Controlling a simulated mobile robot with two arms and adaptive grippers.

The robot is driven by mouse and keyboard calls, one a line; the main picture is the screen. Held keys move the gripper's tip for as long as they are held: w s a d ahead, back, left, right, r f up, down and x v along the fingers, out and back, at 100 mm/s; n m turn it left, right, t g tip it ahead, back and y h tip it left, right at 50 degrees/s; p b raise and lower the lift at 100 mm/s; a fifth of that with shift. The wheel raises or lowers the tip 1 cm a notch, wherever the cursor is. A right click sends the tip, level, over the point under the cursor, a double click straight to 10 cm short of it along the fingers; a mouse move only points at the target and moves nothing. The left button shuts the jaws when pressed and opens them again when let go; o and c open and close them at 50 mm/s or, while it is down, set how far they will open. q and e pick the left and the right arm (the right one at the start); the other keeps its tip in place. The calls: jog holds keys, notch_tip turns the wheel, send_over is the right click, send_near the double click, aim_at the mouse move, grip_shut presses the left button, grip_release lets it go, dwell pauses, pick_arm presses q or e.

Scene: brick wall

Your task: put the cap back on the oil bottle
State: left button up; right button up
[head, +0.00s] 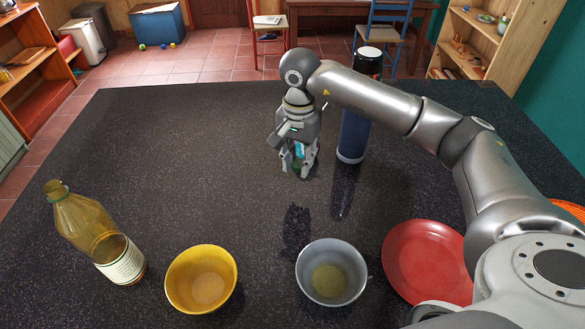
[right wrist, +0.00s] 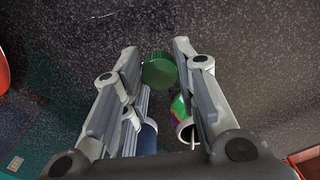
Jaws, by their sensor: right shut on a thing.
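The oil bottle (head: 97,232) stands at the left front of the table. It is clear amber with a pale label, and its neck (head: 55,188) is open at the top. My right gripper (head: 298,172) is over the middle of the table, pointing down, well to the right of the bottle. It is shut on the green cap (right wrist: 160,71), which sits between the fingertips in the right wrist view. In the head view the fingers mostly hide the cap. My left gripper is not in view.
A tall blue cylinder (head: 352,137) stands just behind my right gripper. A yellow bowl (head: 176,300), a grey cup (head: 347,292) and a red plate (head: 432,253) line the near edge. A colourful object (right wrist: 180,108) shows beside the fingers. The table's left middle is clear.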

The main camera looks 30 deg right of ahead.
pick_arm(q)
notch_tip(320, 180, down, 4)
jog(key=b, duration=0.3)
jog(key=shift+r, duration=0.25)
pick_arm(e)
jog(key=s+a+r, duration=0.1)
jog(key=s+r, duration=0.3)
jog(key=s, duration=0.5)
jog(key=shift+r, duration=0.2)
jog(key=shift+s+a, duration=0.1)
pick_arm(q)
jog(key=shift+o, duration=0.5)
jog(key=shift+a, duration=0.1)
